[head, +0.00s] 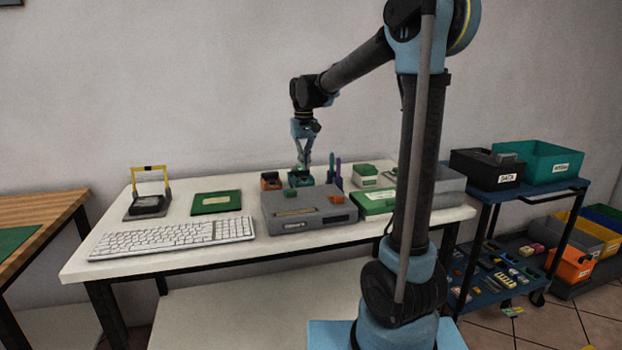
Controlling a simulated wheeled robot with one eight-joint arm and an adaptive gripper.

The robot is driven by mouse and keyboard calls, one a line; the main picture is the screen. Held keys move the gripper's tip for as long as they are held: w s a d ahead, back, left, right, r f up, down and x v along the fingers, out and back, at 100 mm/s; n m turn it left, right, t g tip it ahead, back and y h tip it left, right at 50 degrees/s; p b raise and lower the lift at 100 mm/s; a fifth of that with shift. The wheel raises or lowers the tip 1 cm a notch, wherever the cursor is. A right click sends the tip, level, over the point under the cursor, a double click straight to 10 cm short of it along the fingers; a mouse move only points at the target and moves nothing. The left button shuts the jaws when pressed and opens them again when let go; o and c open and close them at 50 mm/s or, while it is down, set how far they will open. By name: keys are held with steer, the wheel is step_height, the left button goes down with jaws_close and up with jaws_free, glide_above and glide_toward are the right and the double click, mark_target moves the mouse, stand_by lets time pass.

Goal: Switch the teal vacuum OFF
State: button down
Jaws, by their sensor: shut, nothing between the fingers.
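A small teal object (300,180), which looks like the teal vacuum, sits at the back of the white table behind a grey box-shaped device. Its lower part is hidden by that device, and its switch is too small to make out. My gripper (304,167) points down right above the teal object, with its fingers shut and empty. The fingertips are at or very near the object's top; I cannot tell whether they touch it.
Close around stand an orange-and-dark item (271,181) on the left, upright pens (334,170) on the right and the grey device (310,212) in front. A white keyboard (175,238) lies front left. A trolley (528,190) with bins stands right.

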mark_target(305, 178)
steer(key=shift+r, duration=1.65)
